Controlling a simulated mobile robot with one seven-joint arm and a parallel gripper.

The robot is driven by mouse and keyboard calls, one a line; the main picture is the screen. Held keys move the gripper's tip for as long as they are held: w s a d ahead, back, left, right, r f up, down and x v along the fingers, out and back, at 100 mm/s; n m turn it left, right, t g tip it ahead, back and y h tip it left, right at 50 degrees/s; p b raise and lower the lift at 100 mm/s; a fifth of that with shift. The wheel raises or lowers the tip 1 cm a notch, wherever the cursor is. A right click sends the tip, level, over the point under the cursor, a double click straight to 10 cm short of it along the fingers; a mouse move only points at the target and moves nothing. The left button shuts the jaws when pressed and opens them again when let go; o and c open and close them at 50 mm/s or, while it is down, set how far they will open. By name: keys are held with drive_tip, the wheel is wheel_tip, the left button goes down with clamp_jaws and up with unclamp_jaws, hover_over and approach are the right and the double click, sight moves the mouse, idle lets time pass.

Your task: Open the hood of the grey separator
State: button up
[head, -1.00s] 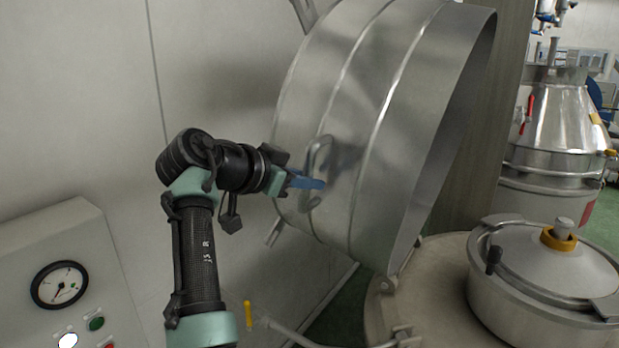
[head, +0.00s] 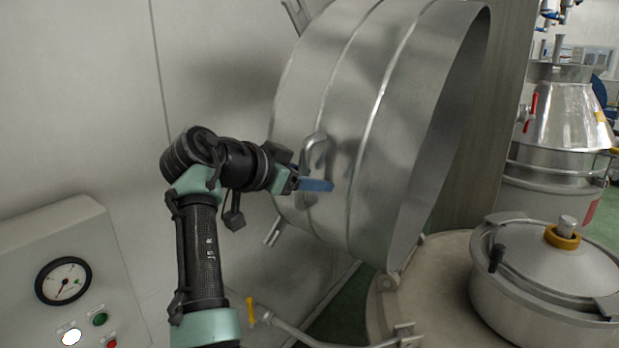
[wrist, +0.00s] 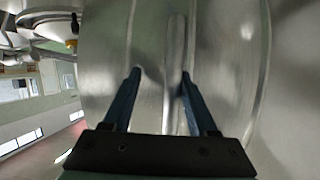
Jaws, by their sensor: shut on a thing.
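The hood (head: 345,120) of the grey separator is a large, shiny steel drum-shaped cover. It stands raised and tipped on its side, with its open rim facing right. Its lower edge is near the back of the separator's round top (head: 445,262). A curved bar handle (head: 315,148) sits on the hood's side and also shows in the wrist view (wrist: 175,55). My gripper (head: 318,185), with blue fingers, is shut on this handle. In the wrist view my gripper's fingers (wrist: 160,82) lie on both sides of the bar. The inside of the hood is mostly hidden.
A control box with a gauge (head: 63,281) and buttons stands at lower left. A lidded steel pot (head: 530,300) stands at lower right. A yellow-tipped lever (head: 251,310) is below my arm. A wall (head: 75,100) is close behind; another steel machine (head: 562,120) stands farther right.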

drive_tip(key=shift+s, duration=0.1)
drive_tip(key=b+v, duration=0.6)
drive_tip(key=v, duration=0.7)
drive_tip(key=s+d+r+n+t+y+b, duration=0.1)
drive_tip(key=s+d+r+n+t+y, duration=0.1)
drive_tip(key=s+t, duration=0.3)
drive_tip(key=s+d+r+n+t+y+b, duration=0.1)
drive_tip(key=s+d+r+n+t+y, duration=0.2)
drive_tip(key=s, duration=0.6)
drive_tip(key=s+d+r+n+t+y+b, duration=0.1)
drive_tip(key=s+d+r+n+t+y, duration=0.2)
drive_tip(key=s+t, duration=0.4)
drive_tip(key=shift+s+d+r+n+t+y+b, duration=0.15)
drive_tip(key=shift+s+r+n+t+y+b, duration=0.15)
drive_tip(key=shift+r+n+t, duration=0.65)
